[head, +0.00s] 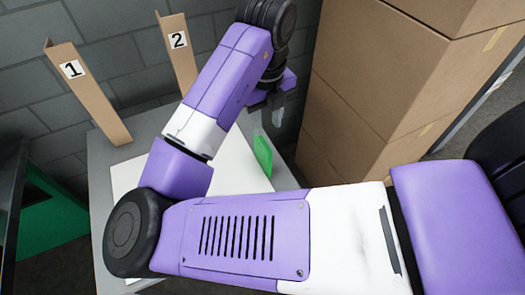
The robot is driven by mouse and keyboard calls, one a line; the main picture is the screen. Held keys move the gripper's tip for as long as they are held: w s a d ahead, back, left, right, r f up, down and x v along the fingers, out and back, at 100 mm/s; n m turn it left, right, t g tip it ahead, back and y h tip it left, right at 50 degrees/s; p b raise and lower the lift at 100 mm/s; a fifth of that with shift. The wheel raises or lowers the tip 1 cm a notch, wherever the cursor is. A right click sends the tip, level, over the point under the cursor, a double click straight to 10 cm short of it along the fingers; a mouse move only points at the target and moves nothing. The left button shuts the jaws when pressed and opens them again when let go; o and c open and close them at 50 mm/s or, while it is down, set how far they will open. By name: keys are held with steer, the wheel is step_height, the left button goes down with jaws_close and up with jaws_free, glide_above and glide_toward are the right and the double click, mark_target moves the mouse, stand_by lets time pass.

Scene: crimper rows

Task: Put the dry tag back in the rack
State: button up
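My gripper (272,108) is at the upper middle of the head view, pointing down beyond my arm. Its fingers are small and dark, and I cannot tell whether they are open or shut. A green flat piece (262,153) with a paler upper edge stands tilted just below the fingers, near the right side of the white surface. It may be the tag, but I cannot tell for sure. I cannot tell whether the fingers touch it. I cannot make out a rack for certain; my arm hides much of the table.
Two brown upright channels stand at the back, marked 1 (88,92) and 2 (178,50). A grey table (99,160) bears a white sheet (125,177). Stacked cardboard boxes (375,75) rise close on the right. A green panel (48,218) is at the left.

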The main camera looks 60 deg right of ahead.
mark_target(262, 147)
steer(key=shift+s+a+f+m+y, duration=0.1)
steer(key=shift+a+f+m+y, duration=0.25)
steer(key=shift+a, duration=0.4)
steer(key=f, duration=0.5)
steer(key=f+p, duration=0.1)
steer(key=f, duration=0.1)
steer(key=shift+w+a+f, duration=0.1)
steer(key=shift+w+f, duration=0.05)
steer(key=shift+w, duration=0.1)
jaws_close()
